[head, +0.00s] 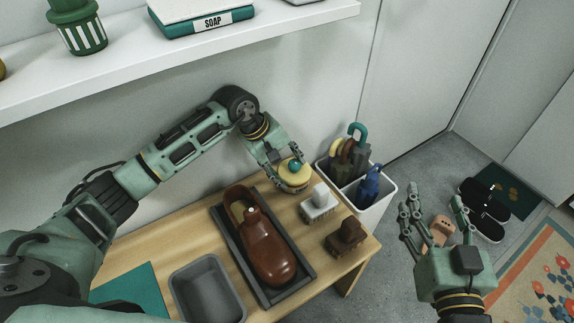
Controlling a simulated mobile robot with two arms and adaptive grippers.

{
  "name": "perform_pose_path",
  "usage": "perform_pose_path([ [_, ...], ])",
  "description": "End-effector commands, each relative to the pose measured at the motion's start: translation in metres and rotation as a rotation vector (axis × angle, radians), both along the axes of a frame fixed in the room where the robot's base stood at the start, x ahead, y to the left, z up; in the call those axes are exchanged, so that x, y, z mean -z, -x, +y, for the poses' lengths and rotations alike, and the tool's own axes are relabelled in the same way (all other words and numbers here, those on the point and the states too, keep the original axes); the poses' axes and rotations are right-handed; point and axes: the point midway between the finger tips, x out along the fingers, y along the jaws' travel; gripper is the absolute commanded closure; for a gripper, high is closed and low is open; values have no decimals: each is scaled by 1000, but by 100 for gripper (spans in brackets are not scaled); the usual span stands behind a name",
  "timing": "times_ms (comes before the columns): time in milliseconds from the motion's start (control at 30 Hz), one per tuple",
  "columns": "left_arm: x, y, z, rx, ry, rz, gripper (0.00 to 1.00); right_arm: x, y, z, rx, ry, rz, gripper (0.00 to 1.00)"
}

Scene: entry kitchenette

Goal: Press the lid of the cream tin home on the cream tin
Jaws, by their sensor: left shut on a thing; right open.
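The cream tin (290,186) is a low, round, pale yellow tin near the back edge of the wooden bench. Its yellow lid (288,174) with a teal knob (294,166) shows on top. I cannot tell whether the lid sits fully down. My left gripper (284,173) reaches down from the left, its fingers at the sides of the tin, shut on it. The fingers and wrist hide part of the tin and lid. My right gripper (436,213) is open and empty, fingers up, over the floor right of the bench, well apart from the tin.
A brown shoe (268,246) lies in a dark tray. Beside it are a white-handled brush (318,204), a brown brush (346,236) and a grey bin (208,290). An umbrella stand (378,212) adjoins the bench's right end. A shelf (200,48) overhangs the back.

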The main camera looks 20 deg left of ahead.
Motion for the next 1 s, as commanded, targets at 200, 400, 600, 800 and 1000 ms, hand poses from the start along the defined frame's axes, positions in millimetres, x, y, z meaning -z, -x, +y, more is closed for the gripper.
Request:
perform_pose_path([
  [200, 1, 0, 0, 0, 1, -1, 79, -4, 0, 0, 0, -7, -25, 39],
  [400, 2, 0, 0, 0, 1, -1, 79, -8, 0, 1, -2, -13, -46, 39],
  [600, 3, 0, 0, 0, 1, -1, 79, -13, 0, 3, -6, -21, -71, 39],
  [800, 5, 0, 0, 0, 1, -1, 79, -20, 0, 4, -7, -27, -99, 39],
  [1000, 6, 0, 0, 0, 1, -1, 79, -25, -1, 4, -7, -33, -125, 39],
])
